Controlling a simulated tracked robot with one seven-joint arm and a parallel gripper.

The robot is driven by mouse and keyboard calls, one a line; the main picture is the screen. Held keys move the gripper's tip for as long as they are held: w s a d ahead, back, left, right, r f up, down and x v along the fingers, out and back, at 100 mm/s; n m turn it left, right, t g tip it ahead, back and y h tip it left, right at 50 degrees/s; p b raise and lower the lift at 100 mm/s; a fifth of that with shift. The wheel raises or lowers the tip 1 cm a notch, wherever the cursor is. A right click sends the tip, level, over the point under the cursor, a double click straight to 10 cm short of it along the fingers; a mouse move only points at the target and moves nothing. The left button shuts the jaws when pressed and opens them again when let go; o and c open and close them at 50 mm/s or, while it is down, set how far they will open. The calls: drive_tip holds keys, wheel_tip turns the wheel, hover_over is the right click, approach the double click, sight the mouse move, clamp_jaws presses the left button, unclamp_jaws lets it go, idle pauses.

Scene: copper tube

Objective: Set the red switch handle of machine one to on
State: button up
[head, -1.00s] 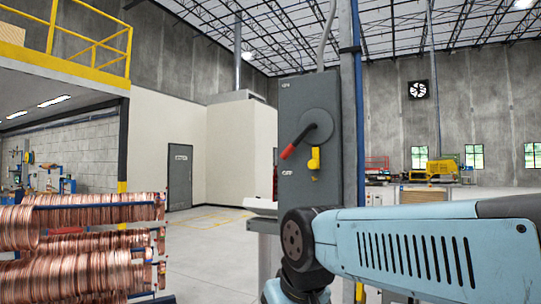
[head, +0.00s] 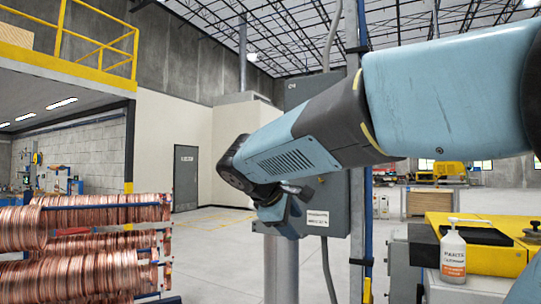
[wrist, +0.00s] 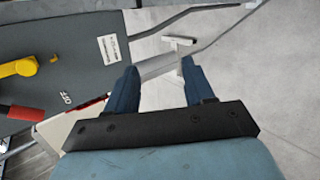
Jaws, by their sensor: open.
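The grey switch box (head: 302,92) is mostly hidden behind my arm in the head view, and its handle does not show there. In the wrist view the box face (wrist: 85,45) fills the upper left. The red handle grip (wrist: 22,113) lies at the left edge, partly cut off, with a yellow part (wrist: 18,68) above it and an "OFF" label (wrist: 66,97) to its right. My gripper (wrist: 158,78) is open, its two blue fingers apart with nothing held between them. The handle lies to the left of both fingers, not between them.
A rack of copper coils (head: 90,225) stands at the left. A blue pipe (head: 368,230) runs down beside the box. Open floor (head: 225,255) lies left of the post.

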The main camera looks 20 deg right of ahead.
drive_tip(key=w+r+n+t+h, duration=0.2)
drive_tip(key=w+r+n+h, duration=0.45)
drive_tip(key=w+r, duration=1)
drive_tip(key=shift+m+h, duration=0.55)
drive_tip(key=shift+h, duration=0.1)
drive_tip(key=x, duration=1.3)
drive_tip(key=shift+s+d+r, duration=0.2)
drive_tip(key=shift+s+r, duration=0.05)
drive_tip(key=shift+s, duration=0.1)
clamp_jaws()
drive_tip(key=shift+d, duration=0.1)
drive_tip(key=shift+r, duration=0.1)
